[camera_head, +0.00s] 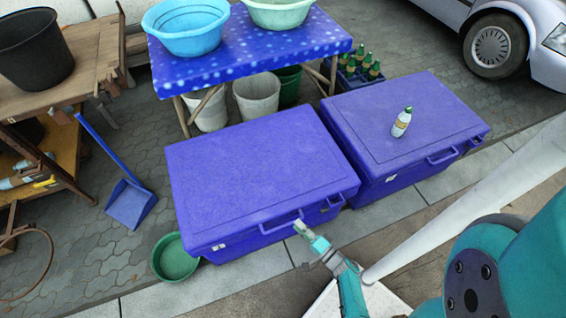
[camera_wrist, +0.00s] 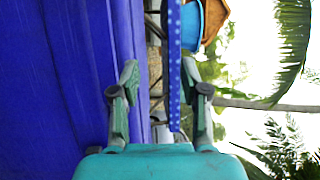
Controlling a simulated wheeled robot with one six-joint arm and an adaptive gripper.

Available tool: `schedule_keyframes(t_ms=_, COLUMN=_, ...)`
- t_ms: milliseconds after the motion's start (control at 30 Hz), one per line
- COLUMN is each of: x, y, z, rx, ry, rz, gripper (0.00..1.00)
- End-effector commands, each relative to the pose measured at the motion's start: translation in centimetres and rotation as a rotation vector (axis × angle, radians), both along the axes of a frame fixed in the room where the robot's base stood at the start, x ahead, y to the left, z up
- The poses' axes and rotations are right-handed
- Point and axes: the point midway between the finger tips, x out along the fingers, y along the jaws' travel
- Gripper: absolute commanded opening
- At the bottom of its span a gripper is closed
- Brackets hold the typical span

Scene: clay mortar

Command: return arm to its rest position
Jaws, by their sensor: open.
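My gripper (camera_head: 305,232) is in front of the near edge of the left blue box (camera_head: 255,165) in the head view, close to its front handle. I cannot tell if it touches the box. In the wrist view my gripper (camera_wrist: 160,78) has its two fingers apart with nothing between them. The blue box wall (camera_wrist: 60,80) fills the left of that view, beside the left finger. My teal arm reaches in from the lower right of the head view.
A second blue box (camera_head: 435,110) carries a white bottle (camera_head: 402,122). A blue-clothed table (camera_head: 255,52) holds basins. A green basin (camera_head: 174,257) and blue dustpan (camera_head: 131,203) are on the paving. A white pole (camera_head: 470,205) crosses at right. A car (camera_head: 550,45) stands behind.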

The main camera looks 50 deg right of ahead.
Motion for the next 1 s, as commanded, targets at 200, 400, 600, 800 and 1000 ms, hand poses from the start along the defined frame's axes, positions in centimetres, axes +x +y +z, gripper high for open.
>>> schedule_keyframes(t_ms=200, x=0.0, y=0.0, z=0.0, rx=0.0, ry=0.0, rz=0.0, gripper=0.45)
schedule_keyframes(t_ms=400, x=-0.5, y=3.8, z=-1.2, rx=-0.009, ry=0.091, rz=0.078, gripper=0.45)
schedule_keyframes(t_ms=600, x=-4.3, y=12.9, z=-3.8, rx=-0.097, ry=0.37, rz=0.264, gripper=0.45)
schedule_keyframes(t_ms=800, x=-10.8, y=17.9, z=-4.2, rx=-0.298, ry=0.632, rz=0.371, gripper=0.45)
schedule_keyframes(t_ms=1000, x=-16.8, y=18.2, z=-0.7, rx=-0.581, ry=0.79, rz=0.389, gripper=0.45)
